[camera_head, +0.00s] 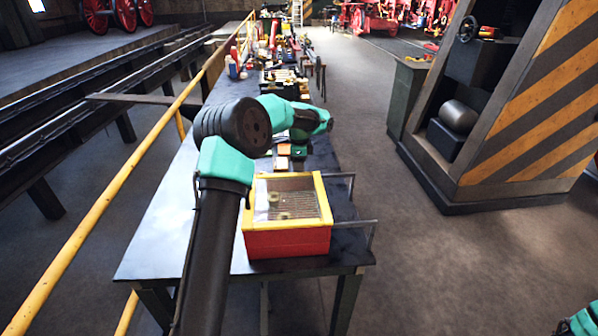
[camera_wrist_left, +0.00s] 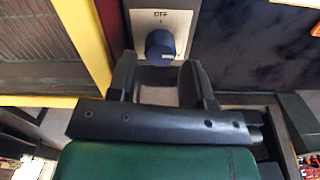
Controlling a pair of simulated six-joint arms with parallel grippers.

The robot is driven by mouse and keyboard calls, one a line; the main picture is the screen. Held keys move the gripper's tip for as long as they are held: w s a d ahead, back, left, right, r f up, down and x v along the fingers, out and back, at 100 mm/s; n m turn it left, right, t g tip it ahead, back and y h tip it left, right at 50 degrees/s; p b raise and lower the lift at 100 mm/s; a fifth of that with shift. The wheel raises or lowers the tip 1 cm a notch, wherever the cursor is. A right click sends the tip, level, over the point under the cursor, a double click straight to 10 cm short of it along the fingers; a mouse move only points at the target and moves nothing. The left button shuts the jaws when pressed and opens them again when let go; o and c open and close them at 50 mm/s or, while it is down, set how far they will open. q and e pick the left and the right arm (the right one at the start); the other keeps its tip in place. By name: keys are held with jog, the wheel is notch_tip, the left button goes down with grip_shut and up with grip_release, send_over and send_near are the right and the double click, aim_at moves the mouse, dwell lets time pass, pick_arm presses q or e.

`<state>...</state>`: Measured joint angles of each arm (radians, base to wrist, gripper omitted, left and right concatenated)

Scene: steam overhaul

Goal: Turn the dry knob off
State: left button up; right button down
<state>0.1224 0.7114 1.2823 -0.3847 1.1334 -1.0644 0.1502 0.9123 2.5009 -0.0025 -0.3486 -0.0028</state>
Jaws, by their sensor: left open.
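A dark blue round knob (camera_wrist_left: 160,44) sits on a light metal plate (camera_wrist_left: 177,22) with a short label that looks like "OFF" turned around. It shows at the top middle of the left wrist view. My left gripper (camera_wrist_left: 158,72) is open, with one finger on either side of the knob and a visible gap to each finger. I cannot tell how far the fingertips reach along the knob. In the head view my left arm reaches over the bench, and the knob and the left jaws cannot be made out. My right gripper is out of view.
A red box with a yellow rim (camera_head: 287,243) and clear top stands on the near end of the dark bench (camera_head: 170,235). Tools and parts crowd the bench farther back. A yellow railing (camera_head: 100,205) runs along the left. A striped machine stand (camera_head: 540,90) is at the right.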

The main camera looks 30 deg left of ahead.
pick_arm(q)
jog(key=shift+f, duration=1.55)
jog(key=c, duration=0.6)
